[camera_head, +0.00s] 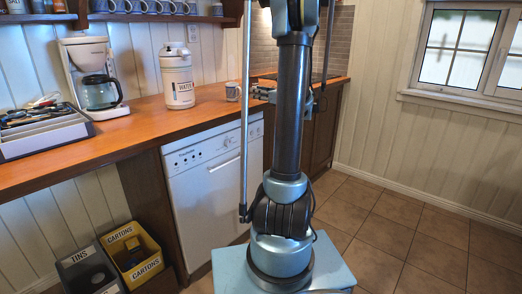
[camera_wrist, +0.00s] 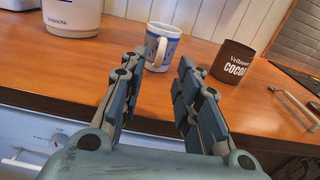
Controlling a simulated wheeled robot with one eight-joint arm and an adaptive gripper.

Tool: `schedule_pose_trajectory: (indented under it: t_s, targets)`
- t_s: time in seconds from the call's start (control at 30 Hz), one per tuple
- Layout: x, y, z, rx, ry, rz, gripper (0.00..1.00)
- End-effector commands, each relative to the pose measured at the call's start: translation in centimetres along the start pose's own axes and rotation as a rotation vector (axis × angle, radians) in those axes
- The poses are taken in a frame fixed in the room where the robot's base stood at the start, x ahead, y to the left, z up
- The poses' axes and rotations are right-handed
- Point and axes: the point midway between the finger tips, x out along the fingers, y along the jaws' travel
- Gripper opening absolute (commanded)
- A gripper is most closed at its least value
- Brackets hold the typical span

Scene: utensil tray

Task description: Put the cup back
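A white cup with a blue pattern (camera_wrist: 169,46) stands upright on the wooden counter in the wrist view, its handle facing me. In the head view my arm hides part of the gripper. A shelf (camera_head: 232,20) at the upper left holds several cups.
A brown cocoa tin (camera_wrist: 233,61) stands right of the cup. The water canister (camera_head: 178,80) stands to the left. Farther left are a coffee maker (camera_head: 99,88) and a utensil tray (camera_head: 45,137). A dishwasher (camera_head: 211,195) sits below the counter, and yellow and grey bins are on the floor.

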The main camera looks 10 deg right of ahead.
Motion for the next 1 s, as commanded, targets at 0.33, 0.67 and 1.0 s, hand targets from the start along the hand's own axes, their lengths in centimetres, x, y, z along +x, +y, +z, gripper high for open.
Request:
schedule_pose_trajectory:
  t_s: [0.33,0.67,1.0]
  targets:
    - [-0.8,10.6,-2.0,-0.400,0.218,0.167,0.30]
    - [-5.6,21.2,-6.2,-0.883,0.424,0.441,0.30]
    - [-13.7,28.9,-11.7,-1.357,0.566,0.803,0.30]
